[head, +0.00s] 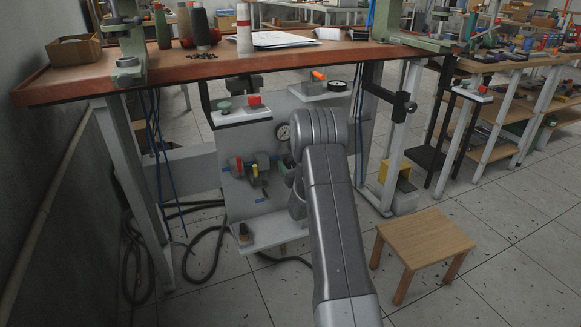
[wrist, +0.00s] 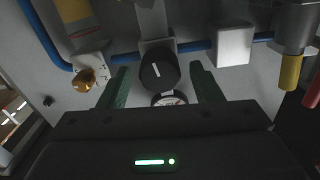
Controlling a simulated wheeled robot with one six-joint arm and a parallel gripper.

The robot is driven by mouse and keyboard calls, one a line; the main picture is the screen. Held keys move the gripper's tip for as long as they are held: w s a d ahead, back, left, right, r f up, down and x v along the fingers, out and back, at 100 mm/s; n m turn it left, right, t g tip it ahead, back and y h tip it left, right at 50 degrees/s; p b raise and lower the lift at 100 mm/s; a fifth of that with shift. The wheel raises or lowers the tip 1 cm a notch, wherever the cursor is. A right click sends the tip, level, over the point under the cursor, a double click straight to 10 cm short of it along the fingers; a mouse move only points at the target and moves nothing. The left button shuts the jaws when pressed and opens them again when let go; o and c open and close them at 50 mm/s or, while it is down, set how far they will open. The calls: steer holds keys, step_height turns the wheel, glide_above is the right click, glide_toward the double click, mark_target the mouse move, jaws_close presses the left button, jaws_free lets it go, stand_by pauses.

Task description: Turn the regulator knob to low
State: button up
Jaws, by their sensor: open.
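The regulator knob (wrist: 158,72) is a dark round cap with a short white mark on its face, in the middle of the wrist view. The mark points up and slightly to the left there. My gripper (wrist: 160,68) is open, its two green fingers on either side of the knob with gaps showing; I see no contact. A round gauge (wrist: 168,99) is partly visible below the knob.
A grey panel (head: 235,190) carries the pneumatic parts under the wooden bench (head: 200,66). Blue tube (wrist: 190,46), a brass fitting (wrist: 86,80) and a white block (wrist: 235,44) lie near my fingers. A wooden stool (head: 424,238) stands to the right on open floor.

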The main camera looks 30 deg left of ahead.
steer(key=shift+w+a, duration=0.45)
steer(key=shift+a, duration=0.1)
steer(key=c, duration=1)
steer(key=shift+f+n+b, duration=0.1)
steer(key=shift+n+b, duration=0.2)
steer(key=shift+b, duration=0.1)
